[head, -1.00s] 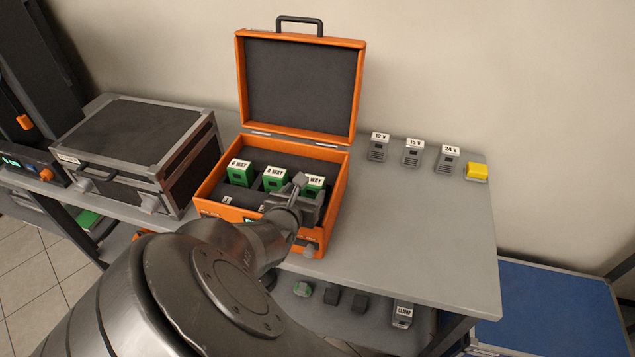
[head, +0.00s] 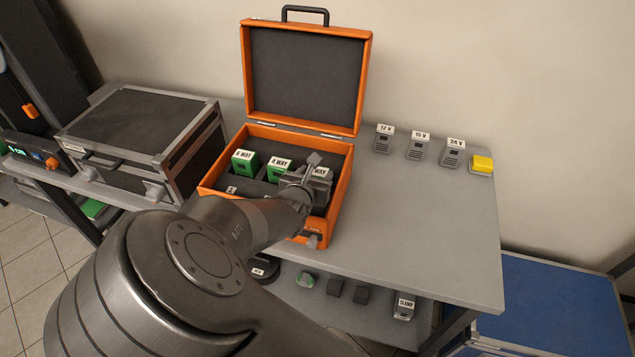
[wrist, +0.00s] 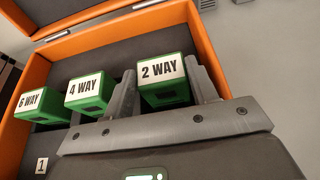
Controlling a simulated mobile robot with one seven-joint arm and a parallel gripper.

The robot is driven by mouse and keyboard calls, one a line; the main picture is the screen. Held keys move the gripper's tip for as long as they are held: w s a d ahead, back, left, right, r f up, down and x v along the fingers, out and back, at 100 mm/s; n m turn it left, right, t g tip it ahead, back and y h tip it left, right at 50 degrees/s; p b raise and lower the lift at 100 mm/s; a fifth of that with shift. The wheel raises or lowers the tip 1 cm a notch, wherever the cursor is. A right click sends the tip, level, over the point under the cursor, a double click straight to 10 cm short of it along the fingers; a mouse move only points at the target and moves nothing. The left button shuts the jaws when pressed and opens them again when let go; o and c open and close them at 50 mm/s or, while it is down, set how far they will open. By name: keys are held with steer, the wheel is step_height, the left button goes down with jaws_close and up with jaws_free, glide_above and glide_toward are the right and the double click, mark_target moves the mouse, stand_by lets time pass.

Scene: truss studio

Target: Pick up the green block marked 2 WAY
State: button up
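The green block marked 2 WAY (wrist: 164,81) stands in the orange case, the rightmost in a row of three. In the head view my gripper hides most of it, and part of its white label (head: 322,173) shows. My gripper (wrist: 161,68) is open, with one finger on each side of the 2 WAY block in the wrist view. I cannot tell whether either finger touches it. The 4 WAY block (wrist: 89,92) is just left of the left finger, and the 6 WAY block (wrist: 42,106) is farther left.
The orange case (head: 210,187) is open, its lid (head: 305,80) upright behind. A dark grey-edged case (head: 140,135) stands left. Grey blocks marked 12 V (head: 383,140), 15 V (head: 419,148) and 24 V (head: 453,155) and a yellow block (head: 482,164) line the table's back right.

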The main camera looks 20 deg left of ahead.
steer(key=c, duration=0.7)
steer(key=shift+c, duration=0.2)
